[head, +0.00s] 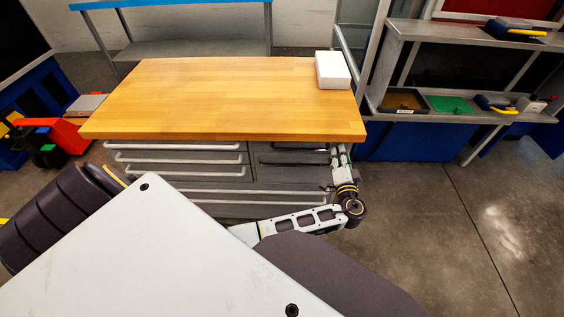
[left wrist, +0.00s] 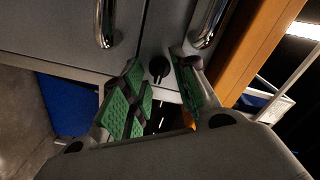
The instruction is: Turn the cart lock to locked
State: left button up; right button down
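The cart (head: 225,130) has a wooden top and grey drawers with long metal handles. In the left wrist view, the cart lock (left wrist: 158,68) is a small round black knob on the grey front (left wrist: 62,25), between two drawer handles. I cannot tell which way it is turned. My left gripper (left wrist: 160,82) is open, with its green-padded fingers on either side of the knob in that view. Contact with it is not visible. In the head view the left gripper (head: 339,160) is small, at the cart's front right corner, and the lock cannot be made out. My right gripper is not in view.
A white box (head: 332,70) sits on the cart's far right corner. A shelf rack (head: 447,117) with trays and tools stands to the right. The floor (head: 440,220) right of the cart is clear.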

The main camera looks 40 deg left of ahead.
pick_arm(q)
jog(key=shift+a+r+n+b, duration=0.1)
jog(key=shift+n+b, duration=0.4)
jog(key=shift+n, duration=2.15)
jog(key=shift+a+n+b, duration=0.1)
jog(key=shift+n+b, duration=0.4)
jog(key=shift+n, duration=2.15)
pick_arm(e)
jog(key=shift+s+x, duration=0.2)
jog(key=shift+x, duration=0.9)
pick_arm(q)
jog(key=shift+d+n, duration=0.1)
jog(key=shift+n, duration=0.4)
